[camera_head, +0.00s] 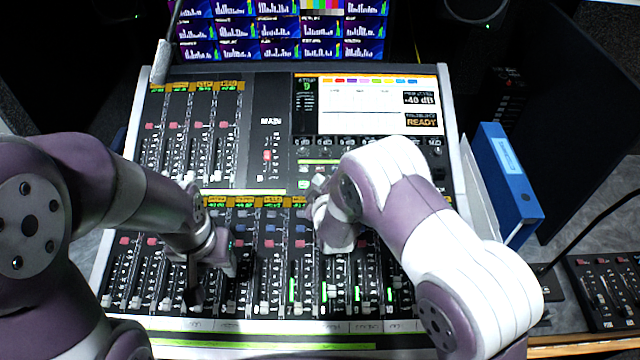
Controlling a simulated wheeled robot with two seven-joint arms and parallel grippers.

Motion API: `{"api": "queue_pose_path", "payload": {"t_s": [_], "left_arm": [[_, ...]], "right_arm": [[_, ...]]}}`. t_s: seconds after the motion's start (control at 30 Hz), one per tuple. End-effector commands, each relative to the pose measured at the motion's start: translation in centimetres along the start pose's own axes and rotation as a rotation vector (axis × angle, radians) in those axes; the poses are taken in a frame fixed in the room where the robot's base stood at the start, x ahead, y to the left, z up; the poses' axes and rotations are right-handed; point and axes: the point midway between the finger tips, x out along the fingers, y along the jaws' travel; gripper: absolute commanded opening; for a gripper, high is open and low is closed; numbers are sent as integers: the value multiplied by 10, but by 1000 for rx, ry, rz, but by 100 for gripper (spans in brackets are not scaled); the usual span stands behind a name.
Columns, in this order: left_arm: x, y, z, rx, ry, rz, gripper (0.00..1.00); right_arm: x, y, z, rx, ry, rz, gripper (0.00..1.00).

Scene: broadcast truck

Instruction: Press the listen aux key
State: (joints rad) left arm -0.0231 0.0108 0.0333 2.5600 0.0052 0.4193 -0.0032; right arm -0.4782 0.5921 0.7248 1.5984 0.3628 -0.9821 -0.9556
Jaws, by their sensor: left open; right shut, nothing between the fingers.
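The mixing console (265,115) fills the middle of the head view, with rows of faders, small coloured keys and a lit screen. I cannot pick out the listen aux key; the key lettering is too small to read, and my arms cover part of the panel. My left gripper (207,270) is open and empty, low over the left part of the lower fader bank. My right gripper (332,235) is shut and empty, over the middle right of the console below the screen. Its fingertips are largely hidden, and I cannot tell whether they touch the panel.
The console screen (365,105) shows "READY" and "-40 dB". A monitor wall (275,30) stands behind. A blue binder (508,180) stands close to the console's right side. A smaller fader panel (610,285) and a thin dark stalk are at the far right.

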Motion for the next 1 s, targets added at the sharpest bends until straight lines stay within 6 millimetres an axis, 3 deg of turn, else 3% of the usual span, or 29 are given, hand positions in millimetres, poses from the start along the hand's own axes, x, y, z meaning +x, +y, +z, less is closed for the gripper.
{"api": "queue_pose_path", "payload": {"t_s": [1.0], "left_arm": [[7,0,1,0,0,0,47]], "right_arm": [[6,-4,4,0,0,0,0]]}}
